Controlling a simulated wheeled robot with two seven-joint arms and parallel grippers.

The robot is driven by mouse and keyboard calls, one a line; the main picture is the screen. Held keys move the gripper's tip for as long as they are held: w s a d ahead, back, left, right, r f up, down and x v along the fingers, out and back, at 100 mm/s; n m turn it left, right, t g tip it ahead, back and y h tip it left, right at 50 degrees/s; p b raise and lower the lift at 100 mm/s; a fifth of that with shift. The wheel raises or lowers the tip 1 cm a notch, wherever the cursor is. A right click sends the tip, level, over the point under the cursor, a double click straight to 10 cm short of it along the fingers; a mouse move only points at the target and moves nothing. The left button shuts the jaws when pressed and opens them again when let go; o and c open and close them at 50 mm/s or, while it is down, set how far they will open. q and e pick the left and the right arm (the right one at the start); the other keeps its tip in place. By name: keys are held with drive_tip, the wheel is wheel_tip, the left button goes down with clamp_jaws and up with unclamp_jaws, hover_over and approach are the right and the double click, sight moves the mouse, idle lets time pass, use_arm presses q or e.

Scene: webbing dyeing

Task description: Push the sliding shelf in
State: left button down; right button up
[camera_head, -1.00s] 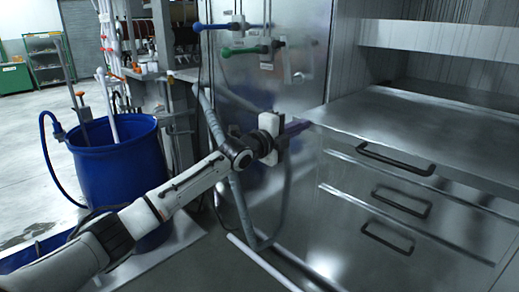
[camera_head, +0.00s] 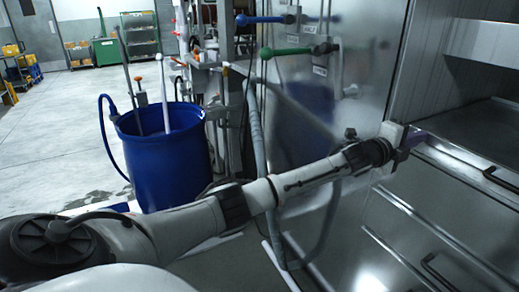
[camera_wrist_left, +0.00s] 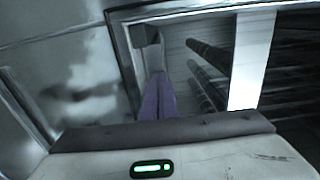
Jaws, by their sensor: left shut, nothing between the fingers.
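The sliding shelf (camera_head: 478,138) is a flat grey metal surface in the steel cabinet at the right of the head view. Its right part is cut off by the frame edge. My left gripper (camera_head: 408,142) is at the left front corner of the cabinet, beside the shelf's front edge. I cannot tell whether it touches the shelf. In the left wrist view its purple fingers (camera_wrist_left: 157,98) are together, with nothing between them. My right gripper is not in view.
A blue barrel (camera_head: 165,160) stands at the left. Grey hose and a white pipe run near my left arm. Valves with blue and green levers (camera_head: 285,52) are on the steel panel behind. The floor at far left is open.

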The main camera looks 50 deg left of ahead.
use_arm(q)
drive_tip(key=shift+w+d+r, duration=0.1)
drive_tip(key=shift+w, duration=0.55)
drive_tip(key=shift+r, duration=0.3)
